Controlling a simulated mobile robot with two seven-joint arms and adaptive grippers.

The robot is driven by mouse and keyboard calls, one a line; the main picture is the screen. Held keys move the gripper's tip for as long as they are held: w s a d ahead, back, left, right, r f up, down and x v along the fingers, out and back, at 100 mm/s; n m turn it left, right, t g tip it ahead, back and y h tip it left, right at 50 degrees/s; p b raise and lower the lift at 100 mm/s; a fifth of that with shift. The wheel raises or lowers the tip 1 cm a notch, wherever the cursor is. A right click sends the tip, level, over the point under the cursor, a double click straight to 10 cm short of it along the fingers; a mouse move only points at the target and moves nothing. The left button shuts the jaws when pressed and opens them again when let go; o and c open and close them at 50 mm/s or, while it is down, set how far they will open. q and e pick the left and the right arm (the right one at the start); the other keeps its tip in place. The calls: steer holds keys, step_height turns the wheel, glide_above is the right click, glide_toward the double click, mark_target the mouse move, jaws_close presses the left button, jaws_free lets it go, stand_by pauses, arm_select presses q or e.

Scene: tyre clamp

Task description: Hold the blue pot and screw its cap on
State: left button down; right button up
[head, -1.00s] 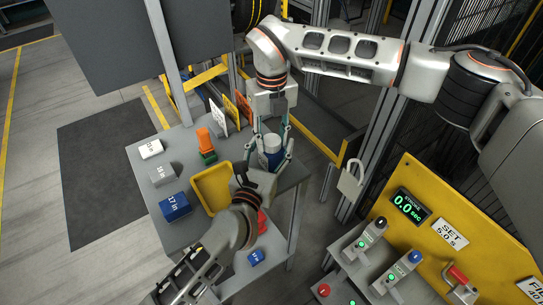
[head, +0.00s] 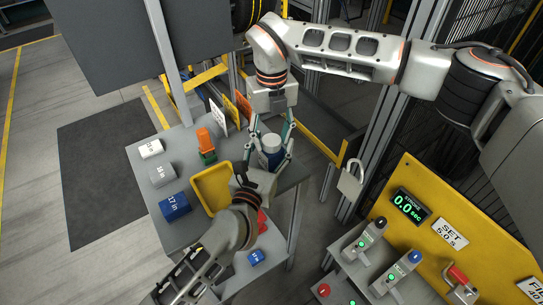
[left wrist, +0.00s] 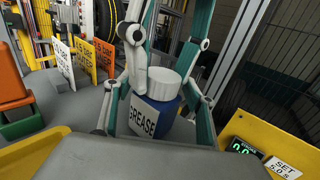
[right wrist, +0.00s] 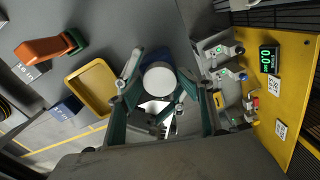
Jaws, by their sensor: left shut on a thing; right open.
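The blue pot (head: 271,159), labelled GREASE in the left wrist view (left wrist: 146,122), stands upright above the table. Its white cap (head: 271,142) sits on top of it, also in the left wrist view (left wrist: 165,84) and from above in the right wrist view (right wrist: 159,80). I cannot tell how tightly it is seated. My left gripper (head: 270,168) is shut on the pot from the front, one finger on each side. My right gripper (head: 273,130) points down from above, open, its fingers spread either side of the cap with gaps visible.
A yellow tray (head: 199,190) lies left of the pot. Blue, grey and white blocks and an orange-and-green item (head: 206,145) stand along the table's left. Upright sign cards (head: 230,110) stand behind. A yellow control panel (head: 443,225) and a padlock (head: 351,180) are to the right.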

steer(key=shift+r, duration=2)
steer(key=shift+c, duration=0.4)
steer(key=n, duration=0.2)
steer(key=r+n, duration=0.1)
steer(key=n, duration=0.4)
steer(key=shift+a+r+n, duration=0.1)
steer(key=shift+r+n, duration=0.3)
steer(key=n, duration=0.3)
steer(key=shift+r+n, duration=0.3)
steer(key=shift+r, duration=0.05)
steer(key=n, duration=0.2)
steer(key=r+n, duration=0.1)
steer(key=n, duration=0.1)
steer(key=shift+n, duration=0.4)
steer(key=shift+f, duration=0.1)
steer(key=shift+f, duration=3.9)
